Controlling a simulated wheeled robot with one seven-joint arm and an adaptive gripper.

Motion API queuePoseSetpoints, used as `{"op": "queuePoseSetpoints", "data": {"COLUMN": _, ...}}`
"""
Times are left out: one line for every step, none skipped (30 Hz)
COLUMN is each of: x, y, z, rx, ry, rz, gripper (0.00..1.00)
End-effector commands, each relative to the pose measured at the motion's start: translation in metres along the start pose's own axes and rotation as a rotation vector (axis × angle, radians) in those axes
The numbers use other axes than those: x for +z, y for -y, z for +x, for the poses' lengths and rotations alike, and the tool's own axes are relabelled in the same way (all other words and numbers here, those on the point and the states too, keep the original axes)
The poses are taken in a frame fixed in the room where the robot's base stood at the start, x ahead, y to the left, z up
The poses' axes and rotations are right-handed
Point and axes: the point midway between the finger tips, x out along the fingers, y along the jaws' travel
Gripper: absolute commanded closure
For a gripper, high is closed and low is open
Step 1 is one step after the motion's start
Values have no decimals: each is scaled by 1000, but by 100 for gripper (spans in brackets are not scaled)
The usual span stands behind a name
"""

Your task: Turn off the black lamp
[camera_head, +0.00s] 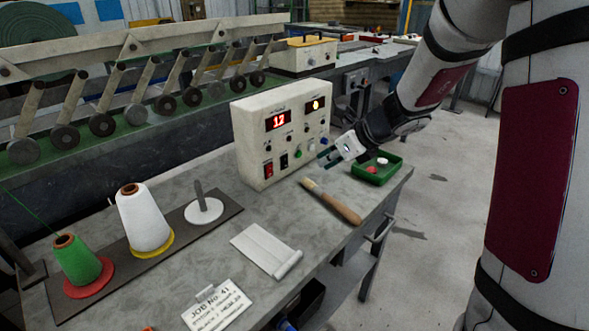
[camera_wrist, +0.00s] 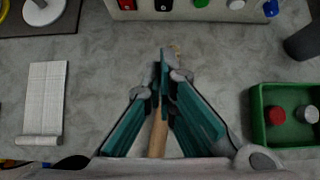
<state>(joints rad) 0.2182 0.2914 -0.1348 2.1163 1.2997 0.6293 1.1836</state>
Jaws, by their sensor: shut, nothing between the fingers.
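I make out no lamp that is clearly black. Green, white and blue knobs sit to the right of the switches. In the wrist view the box's lower front shows at the top edge, with the black rocker (camera_wrist: 163,5). My gripper (camera_head: 328,157) is shut and empty, in front of the box's right side; in the wrist view its fingertips (camera_wrist: 166,65) meet above the bench. A dark cylindrical object (camera_wrist: 302,42), unidentified, shows at the right.
A wooden-handled brush (camera_head: 335,203) lies below my gripper. A green tray (camera_head: 378,170) with small red and white pieces is at right. A white pad (camera_head: 266,250), job card (camera_head: 217,304) and thread cones (camera_head: 145,220) occupy the bench's left and front.

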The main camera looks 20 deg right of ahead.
Motion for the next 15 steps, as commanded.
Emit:
{"op": "queuePoseSetpoints", "data": {"x": 0, "y": 0, "z": 1, "rx": 1, "ry": 0, "rz": -1, "gripper": 100}}
{"op": "queuePoseSetpoints", "data": {"x": 0, "y": 0, "z": 2, "rx": 1, "ry": 0, "rz": -1, "gripper": 100}}
{"op": "queuePoseSetpoints", "data": {"x": 0, "y": 0, "z": 5, "rx": 1, "ry": 0, "rz": -1, "gripper": 100}}
{"op": "queuePoseSetpoints", "data": {"x": 0, "y": 0, "z": 7, "rx": 2, "ry": -1, "rz": -2, "gripper": 100}}
{"op": "queuePoseSetpoints", "data": {"x": 0, "y": -1, "z": 11, "rx": 2, "ry": -1, "rz": -2, "gripper": 100}}
{"op": "queuePoseSetpoints", "data": {"x": -1, "y": -1, "z": 16, "rx": 3, "ry": -2, "rz": -2, "gripper": 100}}
{"op": "queuePoseSetpoints", "data": {"x": -1, "y": -1, "z": 20, "rx": 4, "ry": -2, "rz": -1, "gripper": 100}}
{"op": "queuePoseSetpoints", "data": {"x": -1, "y": -1, "z": 26, "rx": 4, "ry": -2, "rz": -1, "gripper": 100}}
{"op": "queuePoseSetpoints", "data": {"x": -2, "y": -1, "z": 33, "rx": 4, "ry": -2, "rz": -2, "gripper": 100}}
{"op": "queuePoseSetpoints", "data": {"x": -2, "y": -1, "z": 39, "rx": 4, "ry": -3, "rz": -2, "gripper": 100}}
{"op": "queuePoseSetpoints", "data": {"x": -2, "y": -1, "z": 45, "rx": 3, "ry": -3, "rz": -1, "gripper": 100}}
{"op": "queuePoseSetpoints", "data": {"x": -2, "y": -1, "z": 53, "rx": 4, "ry": -2, "rz": -2, "gripper": 100}}
{"op": "queuePoseSetpoints", "data": {"x": -2, "y": -1, "z": 59, "rx": 4, "ry": -2, "rz": -2, "gripper": 100}}
{"op": "queuePoseSetpoints", "data": {"x": -2, "y": -1, "z": 65, "rx": 5, "ry": -2, "rz": -2, "gripper": 100}}
{"op": "queuePoseSetpoints", "data": {"x": -2, "y": -1, "z": 73, "rx": 4, "ry": -2, "rz": -3, "gripper": 100}}
